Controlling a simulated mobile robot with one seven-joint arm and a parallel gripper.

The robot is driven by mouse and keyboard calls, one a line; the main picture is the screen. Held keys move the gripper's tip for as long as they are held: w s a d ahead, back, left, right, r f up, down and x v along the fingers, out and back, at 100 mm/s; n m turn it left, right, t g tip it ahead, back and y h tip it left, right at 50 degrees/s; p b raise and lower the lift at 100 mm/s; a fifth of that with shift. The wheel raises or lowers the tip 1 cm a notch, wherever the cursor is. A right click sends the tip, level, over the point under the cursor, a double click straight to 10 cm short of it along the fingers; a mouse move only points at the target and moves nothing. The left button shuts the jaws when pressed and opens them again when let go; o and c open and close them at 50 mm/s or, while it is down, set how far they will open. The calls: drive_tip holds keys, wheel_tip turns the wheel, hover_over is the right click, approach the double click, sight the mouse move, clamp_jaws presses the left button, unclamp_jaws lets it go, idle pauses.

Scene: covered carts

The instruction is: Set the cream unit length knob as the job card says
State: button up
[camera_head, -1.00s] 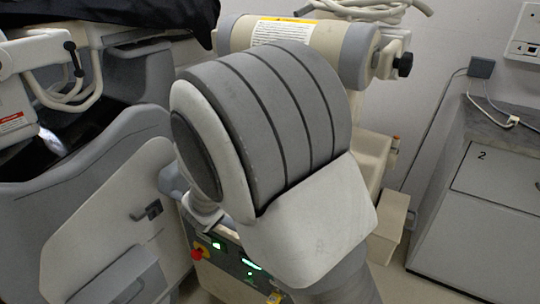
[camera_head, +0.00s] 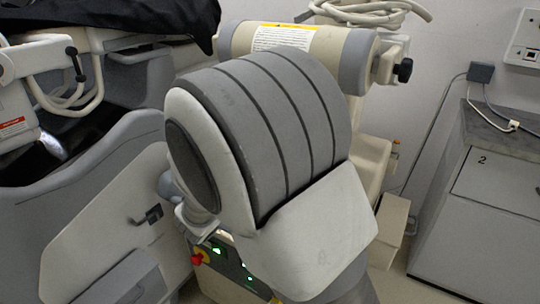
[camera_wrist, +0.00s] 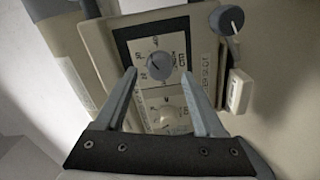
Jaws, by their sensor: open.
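A paler knob or dial (camera_wrist: 165,112) shows lower down between the fingers. In the head view my gripper is hidden behind my arm. No readable job card is in view.
Another dark knob (camera_wrist: 226,20) and a small pale block (camera_wrist: 239,91) are at the right in the wrist view. In the head view, a cream cylinder housing (camera_head: 238,38) stands behind my arm. A panel with green lights and a red knob (camera_head: 196,258) is partly covered.

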drive_tip(key=p+v, duration=0.2)
drive_tip(key=v, duration=1.4)
drive_tip(key=shift+d, duration=0.1)
drive_tip(key=s+d+m+g+h, duration=0.1)
drive_tip(key=s+d+m+g, duration=0.25)
drive_tip(key=d+g, duration=0.8)
drive_tip(key=s+d+m+g+y, duration=0.1)
drive_tip(key=s+d+m+y, duration=0.3)
drive_tip(key=s+d+y, duration=0.55)
wheel_tip(320, 180, up, 24)
drive_tip(key=s+t+y+p, duration=0.1)
drive_tip(key=t+p, duration=0.2)
drive_tip(key=p, duration=1.7)
drive_tip(key=shift+m, duration=0.35)
